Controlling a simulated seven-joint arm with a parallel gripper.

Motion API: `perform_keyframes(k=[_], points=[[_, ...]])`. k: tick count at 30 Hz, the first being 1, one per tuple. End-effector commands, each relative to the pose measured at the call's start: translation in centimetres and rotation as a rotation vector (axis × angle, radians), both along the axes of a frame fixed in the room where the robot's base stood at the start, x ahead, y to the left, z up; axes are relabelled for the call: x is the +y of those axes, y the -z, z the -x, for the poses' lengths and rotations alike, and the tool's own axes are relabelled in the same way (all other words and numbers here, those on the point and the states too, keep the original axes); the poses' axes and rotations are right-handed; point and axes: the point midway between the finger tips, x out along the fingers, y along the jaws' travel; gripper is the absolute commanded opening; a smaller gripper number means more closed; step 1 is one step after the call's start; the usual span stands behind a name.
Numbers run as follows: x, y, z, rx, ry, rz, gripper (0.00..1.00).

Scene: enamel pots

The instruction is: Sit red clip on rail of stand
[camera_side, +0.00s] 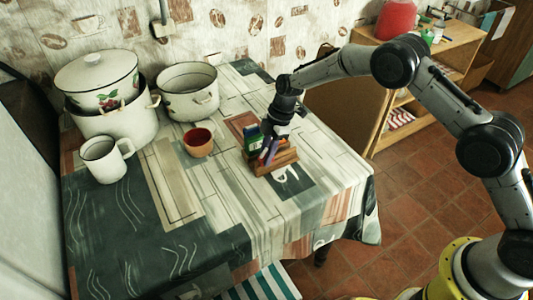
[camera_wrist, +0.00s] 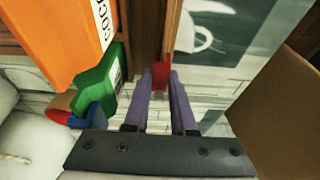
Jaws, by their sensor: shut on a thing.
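The wooden stand (camera_side: 284,161) sits on the table near its right side. Its brown rail (camera_wrist: 172,35) runs up the middle of the wrist view. My gripper (camera_wrist: 166,72) has purple fingers and is shut on the red clip (camera_wrist: 161,71), which shows between and beside the fingertips. The clip is at the near end of the visible rail; whether it touches the rail I cannot tell. In the side view my gripper (camera_side: 268,152) is low at the stand, and the clip cannot be made out there.
A red bowl (camera_side: 199,143), a white mug (camera_side: 104,158) and enamel pots (camera_side: 188,91) stand left of the stand. The table front (camera_side: 215,205) is clear.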

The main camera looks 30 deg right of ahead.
Motion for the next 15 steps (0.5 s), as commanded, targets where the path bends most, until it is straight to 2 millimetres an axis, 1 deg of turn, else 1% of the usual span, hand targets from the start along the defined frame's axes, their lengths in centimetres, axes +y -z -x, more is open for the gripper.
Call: perform_keyframes(k=[2,3,5,6,8,15], points=[[-0.03,0.26,0.11,0.003,0.000,0.002,0.00],[-0.03,0.28,0.12,0.004,0.000,0.002,0.31],[-0.03,0.28,0.13,0.004,0.000,0.002,0.42],[-0.03,0.26,0.12,0.004,0.000,0.002,0.49],[-0.03,0.24,0.11,0.003,0.000,0.001,0.59],[-0.03,0.18,0.09,0.003,0.000,0.001,0.59]])
